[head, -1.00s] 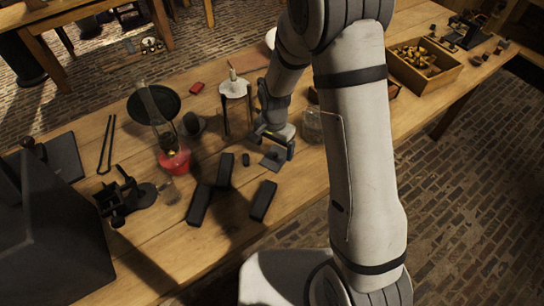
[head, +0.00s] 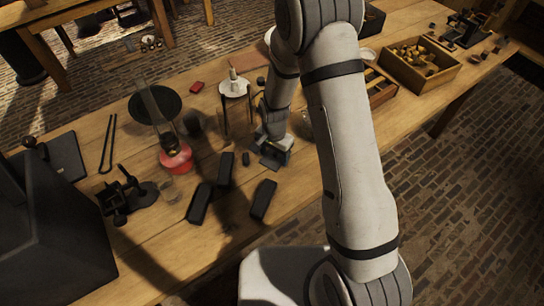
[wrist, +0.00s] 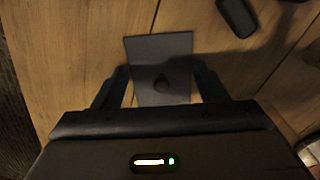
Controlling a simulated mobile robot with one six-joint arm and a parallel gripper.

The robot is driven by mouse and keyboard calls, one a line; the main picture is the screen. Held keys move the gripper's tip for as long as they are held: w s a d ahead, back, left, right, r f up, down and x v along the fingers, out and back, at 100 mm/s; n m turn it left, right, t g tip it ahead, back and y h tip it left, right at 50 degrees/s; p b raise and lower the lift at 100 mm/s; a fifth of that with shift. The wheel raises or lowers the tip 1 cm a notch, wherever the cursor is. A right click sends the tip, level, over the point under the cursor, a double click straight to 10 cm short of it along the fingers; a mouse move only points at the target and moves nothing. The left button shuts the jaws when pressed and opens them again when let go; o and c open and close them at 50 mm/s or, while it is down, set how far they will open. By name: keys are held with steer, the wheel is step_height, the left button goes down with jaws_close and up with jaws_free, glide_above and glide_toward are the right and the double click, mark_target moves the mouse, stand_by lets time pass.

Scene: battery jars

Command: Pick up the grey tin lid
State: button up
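The grey tin lid (wrist: 160,52) is a flat dark grey square plate with a small round knob in its middle. In the wrist view it lies on the wooden table between my two fingers. My gripper (wrist: 162,72) is open, with one finger beside the left edge of the lid and one beside the right; whether they touch it I cannot tell. In the head view my gripper (head: 274,154) is low over the lid (head: 268,164), which it partly covers.
Black blocks (head: 263,199) lie left and in front of my gripper. A red-based lamp (head: 175,156) and a white-topped stand (head: 235,88) are further left and back. A wooden box of small parts (head: 420,65) stands to the right. The table front is mostly clear.

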steer(key=c, duration=0.5)
steer(key=shift+c, duration=0.2)
